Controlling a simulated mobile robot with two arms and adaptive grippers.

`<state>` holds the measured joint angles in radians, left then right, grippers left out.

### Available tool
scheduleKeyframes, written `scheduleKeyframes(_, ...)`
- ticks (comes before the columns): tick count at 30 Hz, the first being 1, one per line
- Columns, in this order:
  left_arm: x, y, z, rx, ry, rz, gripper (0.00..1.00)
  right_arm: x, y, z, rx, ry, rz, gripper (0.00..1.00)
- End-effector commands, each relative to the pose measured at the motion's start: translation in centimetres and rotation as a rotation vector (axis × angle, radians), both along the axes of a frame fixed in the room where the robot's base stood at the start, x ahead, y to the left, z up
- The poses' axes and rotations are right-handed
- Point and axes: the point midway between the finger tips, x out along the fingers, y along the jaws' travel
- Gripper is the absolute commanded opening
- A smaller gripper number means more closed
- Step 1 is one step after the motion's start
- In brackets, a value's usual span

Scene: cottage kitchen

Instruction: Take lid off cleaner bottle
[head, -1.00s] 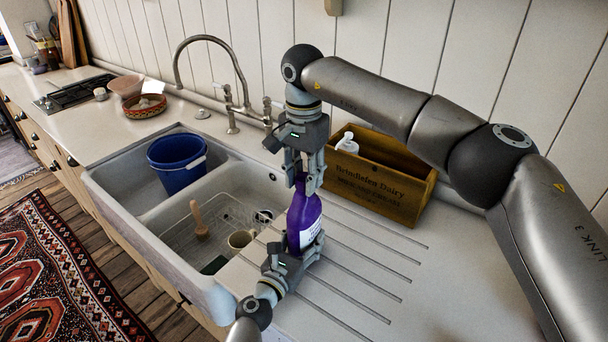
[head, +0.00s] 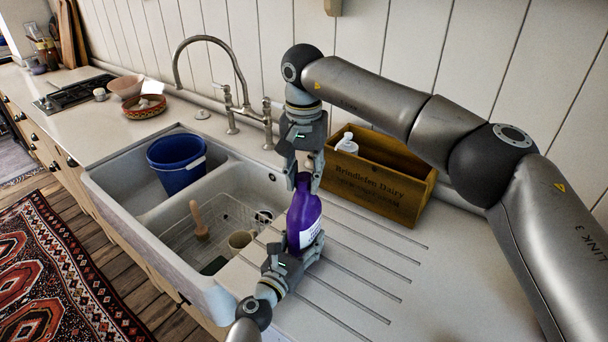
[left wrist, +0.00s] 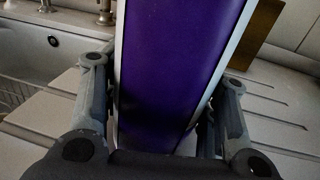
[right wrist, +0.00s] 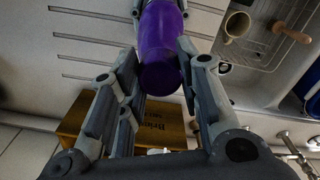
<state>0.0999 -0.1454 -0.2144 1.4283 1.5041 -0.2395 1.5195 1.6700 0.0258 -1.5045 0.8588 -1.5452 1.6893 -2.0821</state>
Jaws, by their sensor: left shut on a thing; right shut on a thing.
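The purple cleaner bottle (head: 303,218), with a white label, stands upright over the draining board in the head view. My left gripper (head: 298,250) is shut around its lower body, which fills the left wrist view (left wrist: 170,70). My right gripper (head: 303,184) points down from above, shut on the purple lid (right wrist: 161,78) at the bottle's top. The fingers largely hide the lid in the head view. I cannot tell whether the lid is apart from the neck.
The double sink (head: 140,207) lies left of the bottle, with a blue bucket (head: 177,166) and a mug (head: 240,239) in it. A wooden crate (head: 375,187) holding a white bottle (head: 347,143) stands behind right. The draining board (head: 365,270) is clear to the right.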

Motion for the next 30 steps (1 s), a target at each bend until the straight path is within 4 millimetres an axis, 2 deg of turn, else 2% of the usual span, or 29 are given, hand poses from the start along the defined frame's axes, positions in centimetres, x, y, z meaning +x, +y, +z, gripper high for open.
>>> scheduleKeyframes(18, 0.0, 0.0, 0.0, 0.0, 0.001, 0.001, 0.0, 0.0, 0.0, 2.1, 0.001, -0.001, -0.001, 0.03)
scheduleKeyframes(30, 0.0, 0.0, 0.0, 0.0, 0.001, 0.001, 0.0, 0.0, 0.0, 2.3, 0.001, -0.001, 0.0, 0.03)
